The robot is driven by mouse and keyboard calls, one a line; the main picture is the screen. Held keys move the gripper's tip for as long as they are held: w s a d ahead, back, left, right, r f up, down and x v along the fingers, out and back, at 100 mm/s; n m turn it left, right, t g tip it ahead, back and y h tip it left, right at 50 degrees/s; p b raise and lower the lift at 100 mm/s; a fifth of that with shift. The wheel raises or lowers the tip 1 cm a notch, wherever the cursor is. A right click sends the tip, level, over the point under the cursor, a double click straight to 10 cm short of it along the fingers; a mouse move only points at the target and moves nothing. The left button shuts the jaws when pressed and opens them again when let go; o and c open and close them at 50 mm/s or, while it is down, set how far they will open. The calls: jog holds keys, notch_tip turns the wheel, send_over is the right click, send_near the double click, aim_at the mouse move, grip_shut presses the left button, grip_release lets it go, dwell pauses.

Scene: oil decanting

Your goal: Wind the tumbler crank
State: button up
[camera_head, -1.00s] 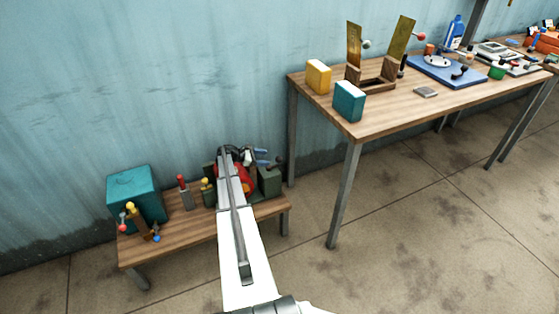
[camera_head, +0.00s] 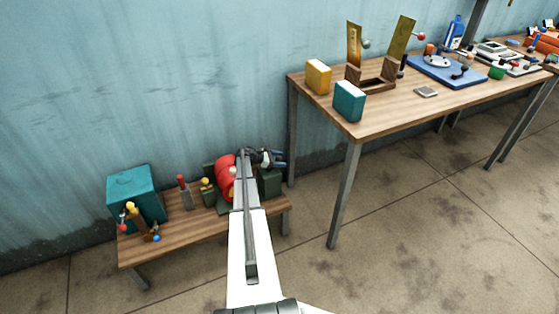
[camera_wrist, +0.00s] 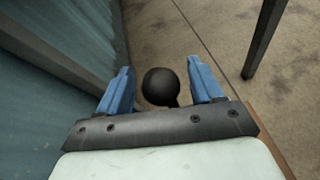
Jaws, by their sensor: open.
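The tumbler is a red drum (camera_head: 224,176) between dark green supports on the low bench, partly hidden by my arm in the head view. Its right support (camera_head: 270,183) stands at the bench's right end. In the wrist view, the round black knob of the crank (camera_wrist: 161,86) lies between the two blue fingers of my gripper (camera_wrist: 159,68). The fingers are open, with a visible gap on each side of the knob. In the head view my gripper (camera_head: 272,158) is over the right support, and the crank is hidden behind it.
The low wooden bench (camera_head: 190,233) also carries a teal box (camera_head: 135,192) and small levers with red and yellow knobs. A higher table (camera_head: 400,113) stands to the right, its near leg (camera_head: 343,198) on open floor. The blue wall is close behind.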

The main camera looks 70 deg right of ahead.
jog(key=shift+c, duration=0.4)
grip_shut()
jog(key=shift+w+n+t+h, duration=0.1)
jog(key=shift+n+t+h, duration=0.2)
jog(key=n+t+h, duration=0.1)
jog(key=w+n+t+h, duration=0.1)
jog(key=shift+d+n, duration=0.3)
jog(key=shift+d, duration=0.1)
jog(key=shift+w+d+n+t+h, duration=0.15)
jog(key=shift+w+n+t+h, duration=0.25)
jog(key=shift+w+n+t, duration=0.85)
jog(key=shift+w+d+n+t+h, duration=0.15)
jog(key=shift+w+n+t+h, duration=0.25)
jog(key=shift+n+t, duration=1.65)
jog(key=shift+w+d+n+t+h, duration=0.15)
jog(key=shift+w+n+t+h, duration=0.25)
jog(key=shift+w+n+t, duration=1.15)
jog(key=shift+s+t, duration=0.6)
jog(key=shift+t, duration=0.05)
